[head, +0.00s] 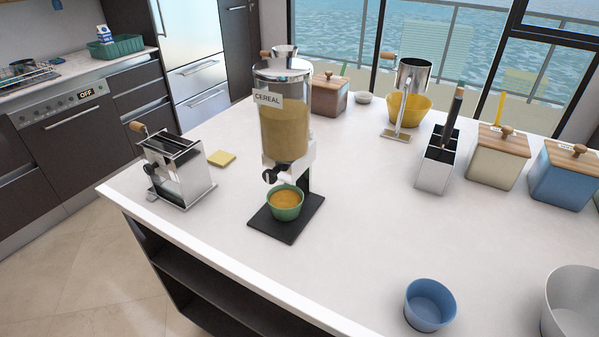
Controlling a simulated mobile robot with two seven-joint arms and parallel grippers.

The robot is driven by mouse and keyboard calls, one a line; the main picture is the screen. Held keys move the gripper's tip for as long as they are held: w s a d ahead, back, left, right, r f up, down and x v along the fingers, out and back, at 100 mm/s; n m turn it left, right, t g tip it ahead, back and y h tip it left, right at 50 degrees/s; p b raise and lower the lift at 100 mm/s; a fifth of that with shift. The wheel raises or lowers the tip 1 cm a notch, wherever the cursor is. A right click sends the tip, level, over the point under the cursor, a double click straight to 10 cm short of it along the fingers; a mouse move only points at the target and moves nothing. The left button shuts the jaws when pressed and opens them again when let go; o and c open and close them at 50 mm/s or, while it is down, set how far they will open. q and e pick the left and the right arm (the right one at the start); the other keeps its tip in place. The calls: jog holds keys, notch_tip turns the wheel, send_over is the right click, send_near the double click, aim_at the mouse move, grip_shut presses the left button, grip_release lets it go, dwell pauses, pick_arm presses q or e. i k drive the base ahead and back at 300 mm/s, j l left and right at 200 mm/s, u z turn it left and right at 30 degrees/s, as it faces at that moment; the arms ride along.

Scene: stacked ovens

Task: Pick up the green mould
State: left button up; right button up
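A small green mould (286,212), cup-shaped with a golden-brown filling, stands upright on the black base (262,226) of a cereal dispenser (284,130). It sits below the dispenser's black outlet knob. The dispenser's clear container is labelled CEREAL and holds golden-brown contents. Neither of my grippers shows in the head view.
A metal pasta machine (177,172) and a yellow sponge-like piece (221,158) lie left of the dispenser. A blue bowl (430,305) and a grey bowl (572,302) stand at the front right. A metal utensil holder (437,160) stands right. The white counter (350,215) between is clear.

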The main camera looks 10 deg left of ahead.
aim_at(285, 201)
jog(key=z, duration=0.4)
jog(key=l+z, duration=0.15)
jog(key=z, duration=0.3)
jog(key=i+z, duration=0.1)
jog(key=z, duration=0.7)
jog(key=l+u, duration=0.1)
jog(key=u, duration=2.15)
jog(key=k+z, duration=0.15)
jog(key=i+l, duration=0.3)
jog(key=i, duration=0.05)
